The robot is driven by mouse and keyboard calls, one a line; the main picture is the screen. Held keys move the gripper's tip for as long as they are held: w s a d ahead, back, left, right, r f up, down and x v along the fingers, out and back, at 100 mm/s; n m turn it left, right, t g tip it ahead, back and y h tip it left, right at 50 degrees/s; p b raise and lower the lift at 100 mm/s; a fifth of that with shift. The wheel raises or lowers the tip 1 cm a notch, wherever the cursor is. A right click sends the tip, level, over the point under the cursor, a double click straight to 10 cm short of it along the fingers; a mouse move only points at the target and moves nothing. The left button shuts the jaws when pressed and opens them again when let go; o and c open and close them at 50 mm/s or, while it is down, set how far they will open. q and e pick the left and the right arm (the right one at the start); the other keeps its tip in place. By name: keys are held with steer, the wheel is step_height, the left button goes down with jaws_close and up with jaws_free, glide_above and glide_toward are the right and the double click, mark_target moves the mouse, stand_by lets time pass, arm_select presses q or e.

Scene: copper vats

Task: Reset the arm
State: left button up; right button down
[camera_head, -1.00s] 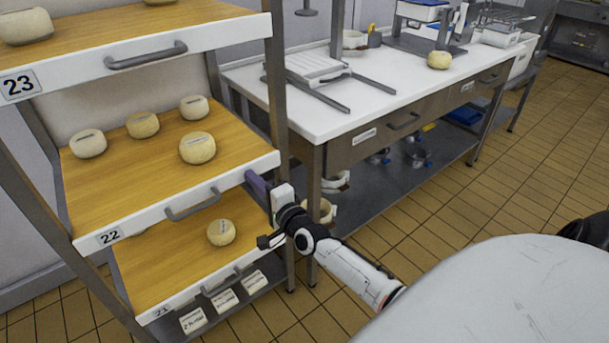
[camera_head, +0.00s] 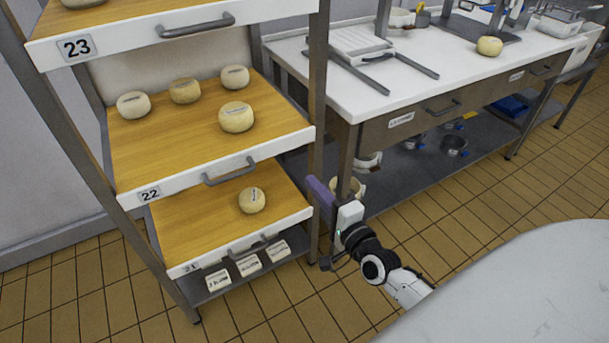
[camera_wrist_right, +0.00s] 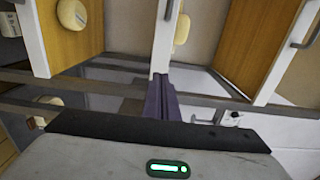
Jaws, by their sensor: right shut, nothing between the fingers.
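My right gripper (camera_head: 318,192) is in front of the right post of the cheese rack in the head view, beside the shelf marked 22. Its purple fingers are shut with nothing between them. In the right wrist view the shut fingers (camera_wrist_right: 162,98) point toward the rack's shelf edges and posts. They look apart from the shelves, though the exact gap is hard to tell. My right arm (camera_head: 385,268) comes in from the lower right. My left gripper is not in view.
The rack has wooden shelves with white fronts and handles; several cheeses sit on shelf 22 (camera_head: 150,170), and one cheese (camera_head: 252,200) lies on shelf 21. The tiled floor (camera_head: 470,210) is open in front.

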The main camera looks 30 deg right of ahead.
steer(key=s+a+f+n+g+y, duration=0.2)
steer(key=s+a+f+n+g, duration=0.2)
steer(key=s+a+f+n, duration=0.4)
steer(key=s+a+f+n+g+y, duration=0.1)
steer(key=s+a+f+n+g, duration=0.4)
steer(key=s+a+f+n, duration=0.3)
steer(key=s+a+n, duration=0.1)
steer(key=s+n, duration=0.3)
steer(key=s, duration=0.1)
steer(key=shift+s+a+f+n+y, duration=0.15)
steer(key=shift+s+n+y, duration=0.25)
